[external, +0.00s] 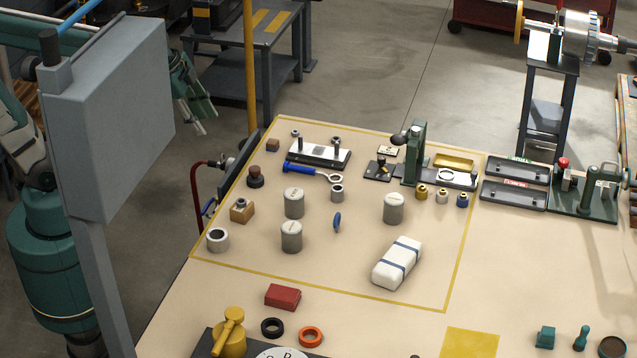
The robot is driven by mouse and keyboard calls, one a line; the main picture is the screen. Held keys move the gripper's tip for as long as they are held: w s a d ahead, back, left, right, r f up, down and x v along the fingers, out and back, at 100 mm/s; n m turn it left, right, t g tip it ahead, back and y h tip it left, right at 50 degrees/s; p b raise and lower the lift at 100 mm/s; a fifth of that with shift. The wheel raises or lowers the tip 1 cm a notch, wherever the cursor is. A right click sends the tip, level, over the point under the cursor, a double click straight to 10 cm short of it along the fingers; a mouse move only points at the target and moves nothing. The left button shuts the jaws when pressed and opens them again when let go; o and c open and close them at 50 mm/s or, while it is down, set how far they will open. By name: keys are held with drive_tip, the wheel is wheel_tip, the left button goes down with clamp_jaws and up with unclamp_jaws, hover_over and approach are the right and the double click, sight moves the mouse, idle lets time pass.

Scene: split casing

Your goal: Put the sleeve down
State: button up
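My gripper (207,126) shows at the upper left in the external view, past the edge of the grey cabinet and out beyond the left edge of the table. Its two fingers point down and look apart, with nothing seen between them. The cabinet hides part of my arm. Two hollow grey rings could be the sleeve: a wider one (217,239) at the left edge of the marked area, and a smaller one (337,193) near its middle. Both rest on the table, well apart from my gripper. I cannot tell which is the sleeve.
The grey cabinet (108,115) stands between the camera and my arm. The right-hand middle of the table is clear.

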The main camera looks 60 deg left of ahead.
drive_tip(key=s+a+r+n+t, duration=0.2)
drive_tip(key=s+r+n, duration=0.2)
drive_tip(key=s+n, duration=0.2)
drive_tip(key=shift+a+n+t, duration=0.3)
drive_tip(key=shift+n+t, duration=0.1)
drive_tip(key=shift+n, duration=0.7)
drive_tip(key=shift+f, duration=0.1)
wheel_tip(320, 180, down, 18)
drive_tip(key=b, duration=1.7)
drive_tip(key=shift+r+b, duration=0.25)
drive_tip(key=shift+b, duration=0.05)
